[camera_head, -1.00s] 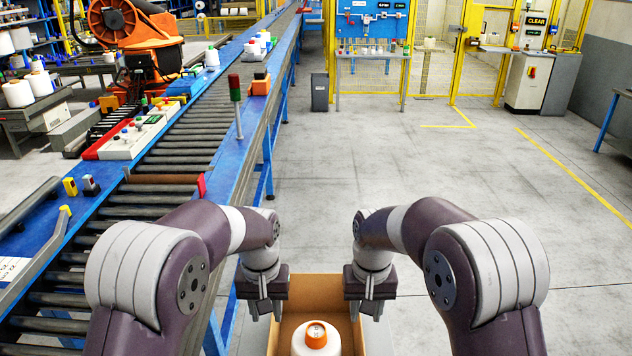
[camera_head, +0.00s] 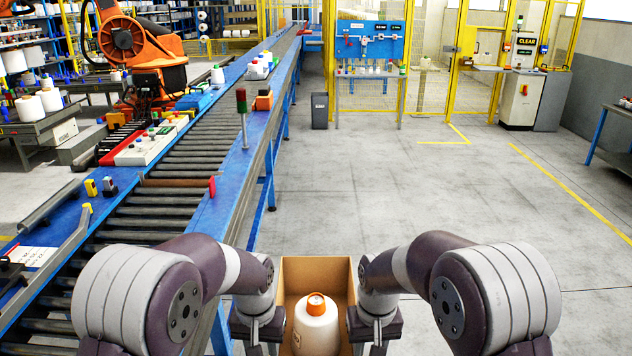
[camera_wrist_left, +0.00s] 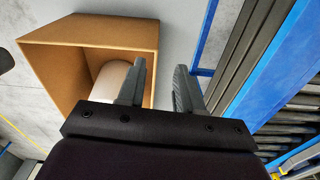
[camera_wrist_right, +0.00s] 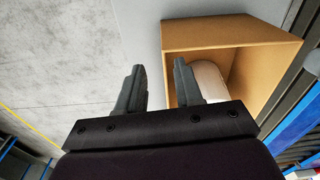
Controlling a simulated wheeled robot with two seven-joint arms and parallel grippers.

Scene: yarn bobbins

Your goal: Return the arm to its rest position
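My left gripper (camera_head: 262,345) is at the left side of an open cardboard box (camera_head: 315,270). My right gripper (camera_head: 374,346) is at the box's right side. A white yarn bobbin (camera_head: 316,335) with an orange top stands upright in the box, apart from both grippers. In the left wrist view, the left gripper's fingers (camera_wrist_left: 160,85) are spread with nothing between them, and the bobbin (camera_wrist_left: 108,80) shows behind one finger. In the right wrist view, the right gripper's fingers (camera_wrist_right: 158,85) are also spread and empty, with the bobbin (camera_wrist_right: 209,78) partly hidden behind a finger.
A blue-framed roller conveyor (camera_head: 185,185) runs along the left, with a signal light (camera_head: 242,115) on its edge. An orange robot arm (camera_head: 140,50) stands beyond it. A workbench (camera_head: 370,80) and yellow fencing are at the back. The floor (camera_head: 420,200) on the right is clear.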

